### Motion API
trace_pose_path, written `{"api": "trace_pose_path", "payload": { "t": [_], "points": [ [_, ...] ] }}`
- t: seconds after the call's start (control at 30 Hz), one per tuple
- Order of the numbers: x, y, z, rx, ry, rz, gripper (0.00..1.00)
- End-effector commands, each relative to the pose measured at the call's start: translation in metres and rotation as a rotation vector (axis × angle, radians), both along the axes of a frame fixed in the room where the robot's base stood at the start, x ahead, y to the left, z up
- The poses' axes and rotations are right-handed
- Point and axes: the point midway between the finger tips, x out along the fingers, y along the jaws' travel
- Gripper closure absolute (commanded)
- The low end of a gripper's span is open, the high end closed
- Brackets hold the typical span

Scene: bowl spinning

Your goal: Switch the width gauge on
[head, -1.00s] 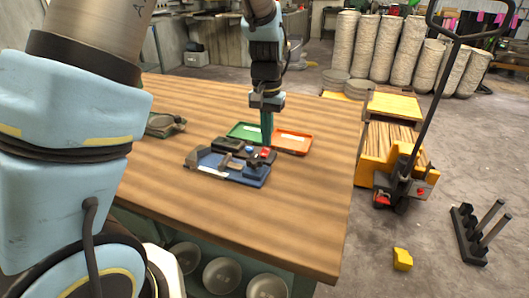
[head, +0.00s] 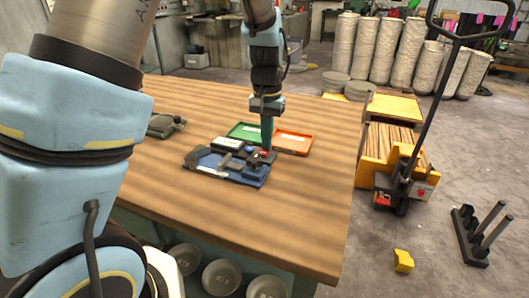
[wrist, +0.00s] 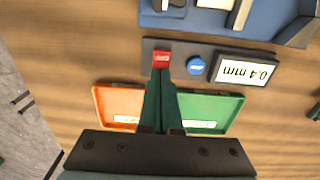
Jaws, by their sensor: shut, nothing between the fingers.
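The width gauge is a dark panel with a display (wrist: 244,70), a blue button (wrist: 196,65) and a red button (wrist: 161,59). Its display is lit and reads 0.4 mm, upside down in the wrist view. The display (head: 228,143) looks pale in the head view too. My gripper (head: 267,149) is shut and empty, pointing down at the red-button end of the panel. In the wrist view its fingertips (wrist: 160,74) are at the red button and overlap its lower edge. I cannot tell whether they press it.
A blue fixture (head: 225,166) with grey and dark parts stands on the wooden table (head: 230,220) beside the panel. A green tray (wrist: 215,110) and an orange tray (wrist: 115,105) lie on the panel's other side. The near part of the table is clear.

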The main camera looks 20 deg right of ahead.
Motion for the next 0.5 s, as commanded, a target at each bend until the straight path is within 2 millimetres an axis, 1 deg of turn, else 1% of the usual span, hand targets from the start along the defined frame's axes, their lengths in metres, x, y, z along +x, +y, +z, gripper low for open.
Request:
{"api": "trace_pose_path", "payload": {
  "t": [0.17,0.5],
  "points": [
    [-0.001,0.001,0.005,0.003,0.004,0.0,1.0],
    [-0.001,0.001,0.033,0.002,0.002,0.001,1.0]
  ]
}}
